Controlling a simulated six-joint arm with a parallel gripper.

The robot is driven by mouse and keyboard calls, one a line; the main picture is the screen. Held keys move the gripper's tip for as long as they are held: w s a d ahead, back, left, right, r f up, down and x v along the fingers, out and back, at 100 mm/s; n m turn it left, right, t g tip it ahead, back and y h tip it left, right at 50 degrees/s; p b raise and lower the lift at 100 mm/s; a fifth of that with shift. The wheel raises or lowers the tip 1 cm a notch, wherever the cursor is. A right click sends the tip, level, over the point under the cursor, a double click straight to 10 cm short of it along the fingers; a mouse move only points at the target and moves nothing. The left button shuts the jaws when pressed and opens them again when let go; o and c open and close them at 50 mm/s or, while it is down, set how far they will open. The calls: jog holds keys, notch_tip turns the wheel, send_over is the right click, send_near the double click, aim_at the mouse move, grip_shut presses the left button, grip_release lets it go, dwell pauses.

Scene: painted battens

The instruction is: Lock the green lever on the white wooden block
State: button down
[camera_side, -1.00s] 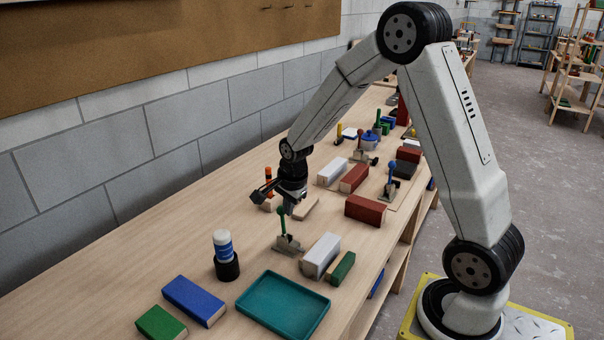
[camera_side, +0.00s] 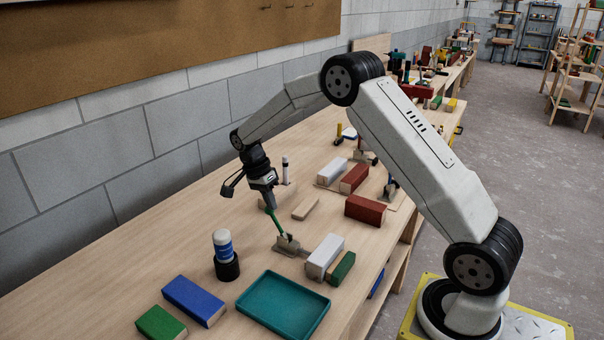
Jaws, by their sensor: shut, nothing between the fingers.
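The green lever (camera_side: 276,222) belongs to a metal toggle clamp (camera_side: 290,245) on the bench. It leans up and to the left, away from the white block (camera_side: 322,256). The white block lies just right of the clamp, beside a green block (camera_side: 342,268). My gripper (camera_side: 268,207) points down at the lever's upper end, with its fingers shut and nothing held. The fingertips hide the lever's knob; they look touching or very close, but I cannot tell which.
A teal tray (camera_side: 243,303) lies in front of the clamp, and a blue-and-white cylinder in a black holder (camera_side: 226,266) stands to its left. A small plank (camera_side: 306,208), another white block (camera_side: 332,171) and red blocks (camera_side: 365,210) lie behind. Bare bench stretches left.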

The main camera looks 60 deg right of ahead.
jog(key=shift+w+f+g, duration=0.25)
jog(key=shift+w+g, duration=0.2)
jog(key=shift+w+f+g, duration=0.2)
jog(key=shift+w+g, duration=0.25)
jog(key=shift+w+f, duration=0.75)
jog(key=shift+w, duration=0.35)
jog(key=shift+f, duration=0.1)
jog(key=s+v, duration=0.1)
jog(key=v, duration=1.1)
jog(key=shift+a+r, duration=0.3)
jog(key=shift+r, duration=0.2)
jog(key=shift+w, duration=0.1)
dwell(0.3)
